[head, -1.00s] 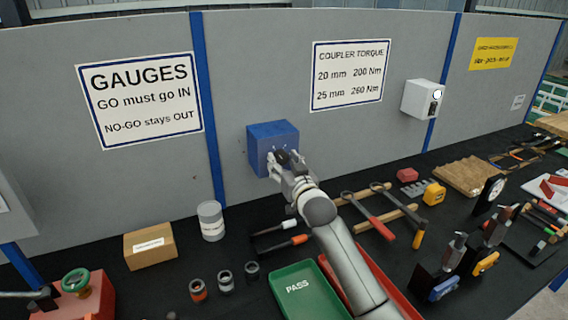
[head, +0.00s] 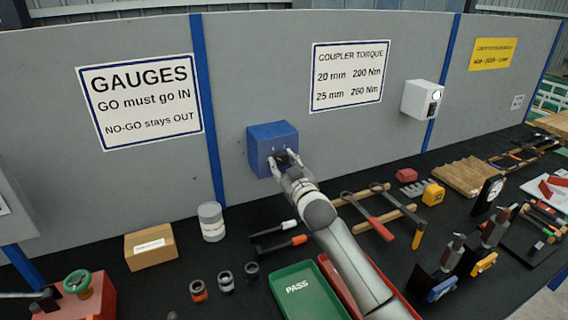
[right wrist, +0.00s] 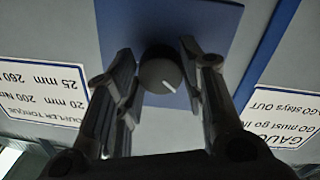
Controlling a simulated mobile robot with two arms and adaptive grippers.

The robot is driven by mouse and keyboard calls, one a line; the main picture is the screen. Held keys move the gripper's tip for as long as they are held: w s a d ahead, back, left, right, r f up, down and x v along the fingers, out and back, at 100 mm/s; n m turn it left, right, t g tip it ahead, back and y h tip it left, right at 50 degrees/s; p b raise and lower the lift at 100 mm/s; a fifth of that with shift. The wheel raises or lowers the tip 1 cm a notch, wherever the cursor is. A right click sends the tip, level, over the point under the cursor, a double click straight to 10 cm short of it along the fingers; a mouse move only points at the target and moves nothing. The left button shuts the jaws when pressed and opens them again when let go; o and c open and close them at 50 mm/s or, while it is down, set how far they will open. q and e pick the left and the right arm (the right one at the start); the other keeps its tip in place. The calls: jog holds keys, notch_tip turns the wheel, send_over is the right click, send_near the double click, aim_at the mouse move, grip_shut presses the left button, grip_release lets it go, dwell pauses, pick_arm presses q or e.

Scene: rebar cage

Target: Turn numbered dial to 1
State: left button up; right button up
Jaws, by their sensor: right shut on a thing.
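The blue box (head: 262,143) is fixed to the grey wall panel, with faint white marks on its front. The dark round dial (right wrist: 160,68) is on that front face and carries a white pointer line. In the right wrist view, where the signs appear upside down, the line points to the lower right. The numbers are too small to read. My right gripper (head: 287,161) is shut on the dial, one finger at each side; the fingers also show in the right wrist view (right wrist: 158,58). My left gripper is not in view.
A white box (head: 420,98) hangs farther right.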

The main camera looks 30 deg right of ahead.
jog(key=n, duration=0.3)
jog(key=shift+d+n, duration=0.1)
jog(key=shift+n, duration=0.3)
jog(key=shift+n+t+y+p, duration=0.3)
jog(key=shift+n+p, duration=0.05)
jog(key=shift+n, duration=1.65)
jog(key=o, duration=1)
